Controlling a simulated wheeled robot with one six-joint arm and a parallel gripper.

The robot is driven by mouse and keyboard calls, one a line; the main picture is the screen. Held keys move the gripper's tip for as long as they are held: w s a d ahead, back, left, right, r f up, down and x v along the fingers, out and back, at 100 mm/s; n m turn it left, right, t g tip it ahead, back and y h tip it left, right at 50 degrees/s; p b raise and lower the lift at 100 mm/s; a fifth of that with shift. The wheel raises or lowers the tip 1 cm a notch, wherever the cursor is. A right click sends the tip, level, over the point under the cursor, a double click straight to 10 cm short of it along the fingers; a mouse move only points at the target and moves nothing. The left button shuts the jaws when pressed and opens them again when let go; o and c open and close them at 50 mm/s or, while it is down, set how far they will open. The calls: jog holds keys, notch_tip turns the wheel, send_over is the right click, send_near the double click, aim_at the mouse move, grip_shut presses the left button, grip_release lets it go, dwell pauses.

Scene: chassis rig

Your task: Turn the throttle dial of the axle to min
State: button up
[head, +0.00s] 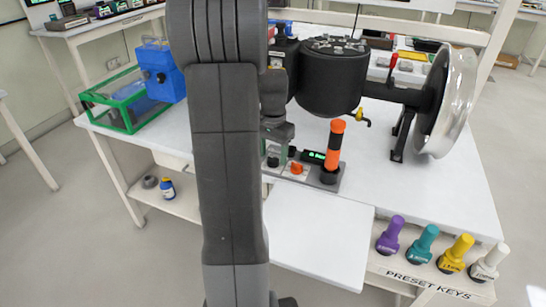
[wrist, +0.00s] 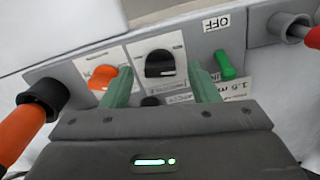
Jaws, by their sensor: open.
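In the wrist view, a black dial (wrist: 160,64) sits on a white label plate on a grey control panel (wrist: 65,69). My gripper (wrist: 160,72) is open, with its two green fingers on either side of this dial; contact cannot be told. An orange dial (wrist: 101,77) is to its left, partly behind the left finger. The labels are too blurred to tell which is the throttle. In the head view, the orange dial (head: 297,168) shows at the axle's (head: 333,75) front, beside an orange and black handle (head: 335,145). My arm hides part of the panel there.
A green switch (wrist: 226,65) by an OFF label stands right of the fingers. The orange and black handle (wrist: 25,130) rises close at left. A brake disc (head: 446,100) is at the axle's right. Several coloured keys (head: 457,252) stand at front right. The front tabletop (head: 318,237) is clear.

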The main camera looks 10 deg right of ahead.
jog(key=shift+f, duration=0.5)
jog(key=c, duration=1)
jog(key=shift+r+n, duration=0.1)
jog(key=shift+n, duration=0.2)
jog(key=n+p, duration=0.2)
jog(key=n, duration=0.1)
jog(key=shift+p, duration=0.3)
jog(key=shift+n+p, duration=0.75)
jog(key=shift+n, duration=1.45)
